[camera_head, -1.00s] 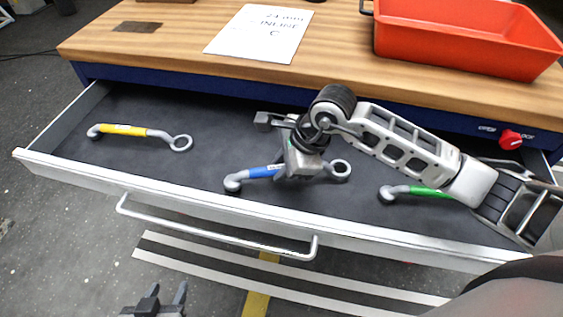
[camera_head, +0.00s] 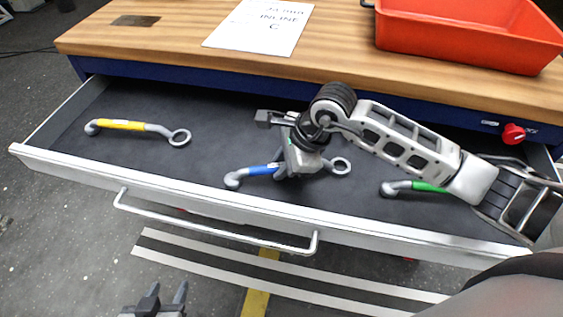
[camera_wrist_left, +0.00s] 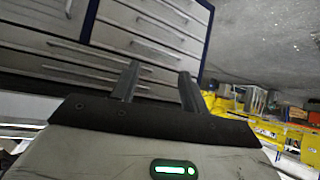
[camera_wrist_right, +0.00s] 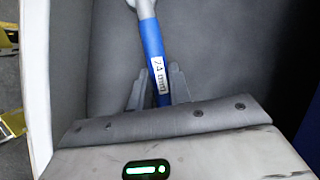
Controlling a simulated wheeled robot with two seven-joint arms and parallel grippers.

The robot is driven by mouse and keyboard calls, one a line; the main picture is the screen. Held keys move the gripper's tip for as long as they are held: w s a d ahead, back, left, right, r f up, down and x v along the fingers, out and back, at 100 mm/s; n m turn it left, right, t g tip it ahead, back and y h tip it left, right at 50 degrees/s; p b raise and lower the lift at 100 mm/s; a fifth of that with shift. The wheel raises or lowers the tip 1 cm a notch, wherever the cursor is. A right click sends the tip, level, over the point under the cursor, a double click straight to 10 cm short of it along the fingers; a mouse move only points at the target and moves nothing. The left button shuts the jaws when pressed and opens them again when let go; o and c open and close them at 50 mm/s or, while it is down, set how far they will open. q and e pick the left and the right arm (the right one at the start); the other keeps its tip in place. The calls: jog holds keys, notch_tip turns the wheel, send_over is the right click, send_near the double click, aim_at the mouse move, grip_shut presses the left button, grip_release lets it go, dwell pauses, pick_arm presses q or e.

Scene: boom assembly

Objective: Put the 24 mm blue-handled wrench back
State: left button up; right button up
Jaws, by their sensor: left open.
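The blue-handled wrench (camera_head: 262,170) is in the open drawer, between the yellow and green ones. Its ring end shows to the right of my right gripper (camera_head: 283,174). In the right wrist view the blue handle (camera_wrist_right: 152,42) bears a 24 mm label and runs between the fingertips of my right gripper (camera_wrist_right: 160,88), which look closed on it. Whether the wrench touches the drawer floor is hard to tell. My left gripper (camera_head: 164,296) is open and empty, low in front of the drawer; it also shows in the left wrist view (camera_wrist_left: 158,85).
The open drawer (camera_head: 90,172) holds a yellow-handled wrench (camera_head: 122,125) at left and a green-handled wrench (camera_head: 425,187) at right, partly under my right arm. On the wooden worktop are a paper sheet (camera_head: 258,27) and a red bin (camera_head: 465,35). A drawer handle (camera_head: 215,232) sticks out in front.

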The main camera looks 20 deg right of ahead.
jog(key=o, duration=0.5)
jog(key=b+v, duration=0.1)
jog(key=v, duration=1.5)
jog(key=shift+b, duration=0.3)
jog(key=shift+s, duration=0.1)
